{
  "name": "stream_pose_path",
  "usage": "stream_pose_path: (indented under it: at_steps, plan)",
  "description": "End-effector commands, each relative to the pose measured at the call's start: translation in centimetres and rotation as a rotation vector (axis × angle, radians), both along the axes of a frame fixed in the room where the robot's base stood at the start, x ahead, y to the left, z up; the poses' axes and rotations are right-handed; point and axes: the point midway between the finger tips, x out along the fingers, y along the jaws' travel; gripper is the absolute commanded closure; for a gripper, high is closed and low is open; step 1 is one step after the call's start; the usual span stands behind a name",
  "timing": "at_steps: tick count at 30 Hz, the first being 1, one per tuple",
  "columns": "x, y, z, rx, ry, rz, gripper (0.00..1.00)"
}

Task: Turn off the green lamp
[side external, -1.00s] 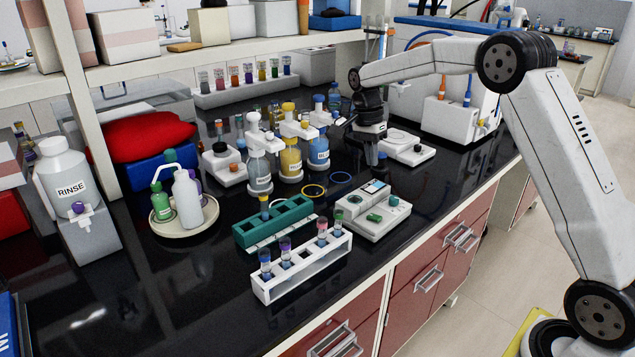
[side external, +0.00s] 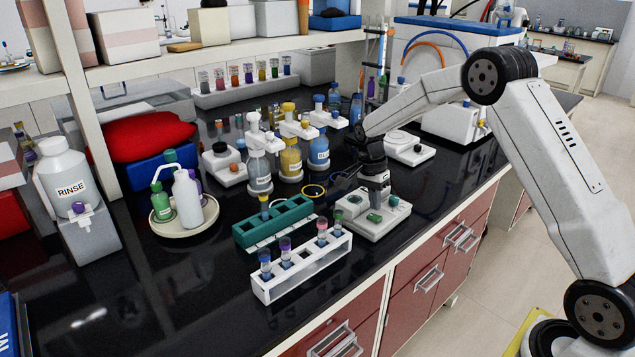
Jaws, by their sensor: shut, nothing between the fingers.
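A white bench device (side external: 372,228) sits on the black bench near its front edge. A green piece (side external: 374,217) shows on its top, towards the front, and could be the lamp or a key. A smaller green spot (side external: 338,214) shows at its left edge. I cannot tell which is lit. My gripper (side external: 375,207) points down over the device, just behind the green piece, with its fingers shut and empty. I cannot tell whether the fingertips touch the device. My gripper hides the device's small display.
A green rack (side external: 272,222) and a white tube rack (side external: 302,268) stand left of the device. Another white instrument (side external: 410,150) is behind right. The bench's front left is clear.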

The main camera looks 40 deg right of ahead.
Motion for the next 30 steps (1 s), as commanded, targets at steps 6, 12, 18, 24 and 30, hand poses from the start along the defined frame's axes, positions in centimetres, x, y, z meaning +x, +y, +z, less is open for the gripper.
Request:
stream_pose_path:
  at_steps: [6,12,18,24,30]
  plan:
    - [-0.4,0.0,-1.8,0.001,0.000,0.000,1.00]
    - [-0.4,0.0,-2.3,0.001,-0.001,0.000,1.00]
    - [-0.4,0.0,-2.3,0.001,-0.001,0.001,1.00]
    - [-0.5,0.0,-2.3,0.002,-0.012,0.001,1.00]
    - [-0.8,0.0,-2.9,0.006,-0.071,0.001,1.00]
